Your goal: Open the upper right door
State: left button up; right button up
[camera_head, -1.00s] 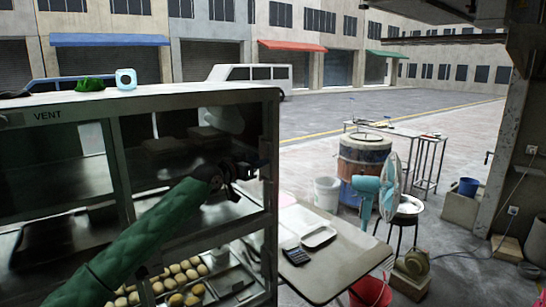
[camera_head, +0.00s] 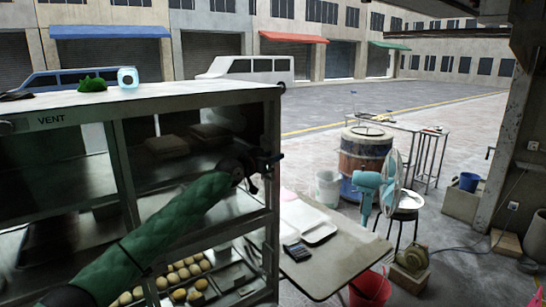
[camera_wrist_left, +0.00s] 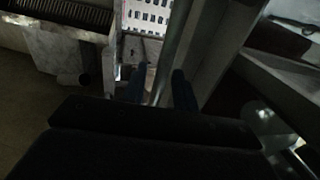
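The metal cabinet (camera_head: 200,99) with glazed upper compartments fills the left of the head view. Its upper right compartment (camera_head: 165,182) has a dark interior with bags visible; whether its door is ajar cannot be told. My left arm (camera_head: 170,228) crosses in front of it. My left gripper (camera_head: 265,163) is at the right frame post of the cabinet, near mid-height. In the left wrist view its two fingers (camera_wrist_left: 158,90) are spread apart, with a pale vertical metal edge (camera_wrist_left: 172,50) showing between and beyond them. Contact with it cannot be told. My right gripper is not in view.
Buns on trays (camera_head: 185,270) lie in the lower compartment. A table (camera_head: 345,255) with a calculator (camera_head: 297,252) and white tray (camera_head: 320,233) stands right of the cabinet. A fan (camera_head: 390,185), a barrel oven (camera_head: 364,155) and a red bucket (camera_head: 370,288) stand beyond or beside it.

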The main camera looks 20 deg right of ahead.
aim_at(177, 179)
pick_arm(q)
grip_shut()
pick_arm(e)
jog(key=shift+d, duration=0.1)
